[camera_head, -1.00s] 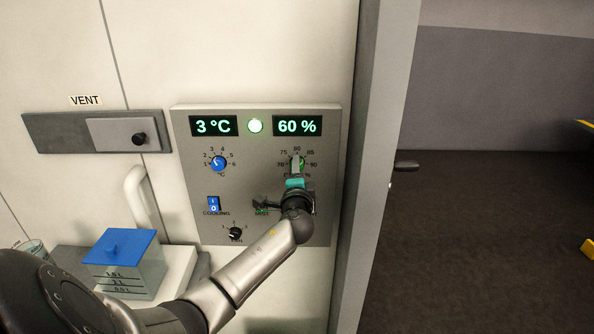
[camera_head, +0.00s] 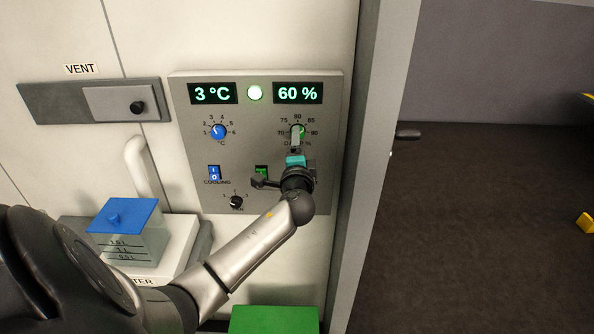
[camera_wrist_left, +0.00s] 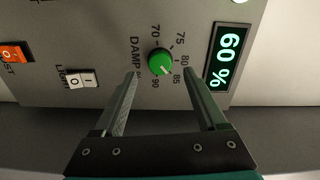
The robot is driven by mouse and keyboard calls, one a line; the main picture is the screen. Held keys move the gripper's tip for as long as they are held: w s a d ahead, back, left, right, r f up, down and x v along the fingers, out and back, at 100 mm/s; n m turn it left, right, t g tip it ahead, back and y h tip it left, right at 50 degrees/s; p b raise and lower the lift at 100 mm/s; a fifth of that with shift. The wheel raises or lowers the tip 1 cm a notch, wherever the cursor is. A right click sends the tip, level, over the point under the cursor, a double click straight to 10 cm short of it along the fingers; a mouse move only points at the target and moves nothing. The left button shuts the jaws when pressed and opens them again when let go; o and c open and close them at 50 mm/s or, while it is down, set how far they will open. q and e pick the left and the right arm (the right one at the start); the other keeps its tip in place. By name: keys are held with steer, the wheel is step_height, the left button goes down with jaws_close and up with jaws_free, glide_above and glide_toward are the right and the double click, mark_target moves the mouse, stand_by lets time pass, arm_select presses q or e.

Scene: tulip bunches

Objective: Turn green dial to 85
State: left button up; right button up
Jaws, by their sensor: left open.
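The green dial (camera_head: 298,131) sits on the right of the grey control panel, with a scale from 70 to 90 around it. It also shows in the left wrist view (camera_wrist_left: 159,62), where its pale pointer mark is too small to read surely. My left gripper (camera_head: 296,146) is just in front of and below the dial in the head view. In the left wrist view its fingers (camera_wrist_left: 160,78) are open and empty, one to each side of the dial and apart from it. The display (camera_head: 298,93) above the dial reads 60 %. My right gripper is not in view.
A blue dial (camera_head: 218,131), a blue switch (camera_head: 214,172) and a black fan knob (camera_head: 236,201) are on the panel's left. An orange switch (camera_wrist_left: 14,52) and a white light switch (camera_wrist_left: 82,78) show near the gripper. A blue-lidded tank (camera_head: 125,218) stands lower left.

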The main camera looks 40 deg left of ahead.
arm_select(q)
steer(key=b+v, duration=0.1)
steer(key=v, duration=1)
steer(key=shift+s+d, duration=0.15)
steer(key=shift+s, duration=0.05)
steer(key=s+d+f+g+h+b, duration=0.2)
steer(key=s+f+h+b, duration=0.1)
steer(key=f, duration=1.2)
steer(key=s+d+f+g+h+b, duration=0.2)
steer(key=s+d+f+b, duration=0.1)
steer(key=f, duration=1.1)
steer(key=s+d+f+g+h+b, duration=0.2)
steer(key=s+f+h+b, duration=0.1)
steer(key=f, duration=1.2)
steer(key=s+d+f+n+g+h+b, duration=0.1)
steer(key=s+d+f+n+g+b, duration=0.2)
steer(key=s+f, duration=1)
steer(key=s+d+f+n+g+h+b, duration=0.2)
steer(key=s+d+f+b, duration=0.3)
steer(key=s+f, duration=0.8)
steer(key=s+d+n+g, duration=0.1)
steer(key=s+d, duration=0.1)
steer(key=s, duration=0.2)
steer(key=shift+s+d+g+h, duration=0.15)
steer(key=shift+s+g+h, duration=0.15)
steer(key=shift+g, duration=0.1)
